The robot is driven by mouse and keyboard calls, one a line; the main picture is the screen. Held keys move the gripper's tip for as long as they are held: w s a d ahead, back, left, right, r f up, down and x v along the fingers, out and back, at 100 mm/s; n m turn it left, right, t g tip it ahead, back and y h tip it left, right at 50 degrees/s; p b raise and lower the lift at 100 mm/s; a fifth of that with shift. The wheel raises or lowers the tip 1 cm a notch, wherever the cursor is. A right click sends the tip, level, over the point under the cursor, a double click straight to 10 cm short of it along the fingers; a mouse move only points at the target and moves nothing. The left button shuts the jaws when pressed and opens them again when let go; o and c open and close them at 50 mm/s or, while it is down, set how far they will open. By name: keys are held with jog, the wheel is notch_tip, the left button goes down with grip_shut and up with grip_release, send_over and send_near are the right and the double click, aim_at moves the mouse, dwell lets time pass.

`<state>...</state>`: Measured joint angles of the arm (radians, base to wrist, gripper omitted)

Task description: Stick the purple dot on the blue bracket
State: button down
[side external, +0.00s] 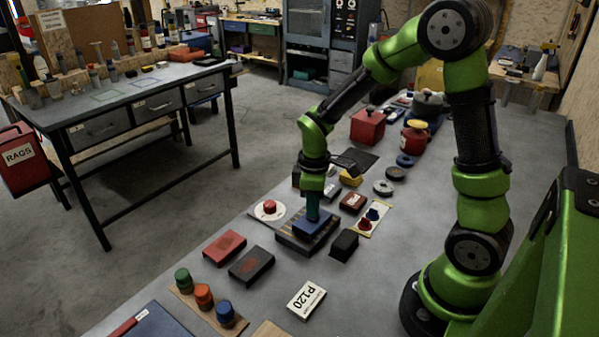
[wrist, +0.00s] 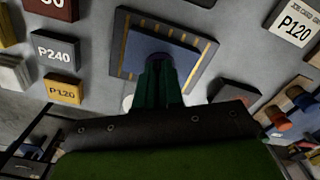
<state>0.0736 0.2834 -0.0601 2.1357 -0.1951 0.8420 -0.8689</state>
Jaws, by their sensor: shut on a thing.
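The blue bracket (side external: 322,228) is a flat blue block on a dark, yellow-striped base in the middle of the table. In the wrist view the bracket (wrist: 135,60) lies straight ahead of my fingertips. My gripper (side external: 312,217) points down at its top face, and its green fingers (wrist: 160,78) are close together. They are shut on a small dark round piece, which seems to be the purple dot (wrist: 158,57); its colour is hard to tell. The dot is at or just above the bracket; I cannot tell if it touches. In the side view the fingers hide it.
A yellowish card (side external: 380,226) with red and dark blue round pieces lies to the right. A black block (side external: 344,245) stands close beside the base. A white disc with a red knob (side external: 269,208) and red and black blocks (side external: 225,246) are to the left.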

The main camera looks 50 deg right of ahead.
jog(key=shift+f, duration=0.4)
jog(key=c, duration=1.2)
grip_release()
notch_tip(320, 180, up, 16)
jog(key=s+a+r+m+t, duration=0.1)
jog(key=s+a+m+t, duration=0.1)
jog(key=s+m, duration=0.1)
jog(key=s+a+r+m+t+y, duration=0.1)
jog(key=s+a+m+t, duration=0.1)
jog(key=s+a+m, duration=0.1)
jog(key=s+a+r+m+t+y, duration=0.1)
jog(key=s+a+m+t, duration=0.1)
jog(key=s+m+t, duration=0.1)
jog(key=shift+s+a+m, duration=0.3)
jog(key=shift+s+m, duration=0.1)
jog(key=shift+s, duration=0.1)
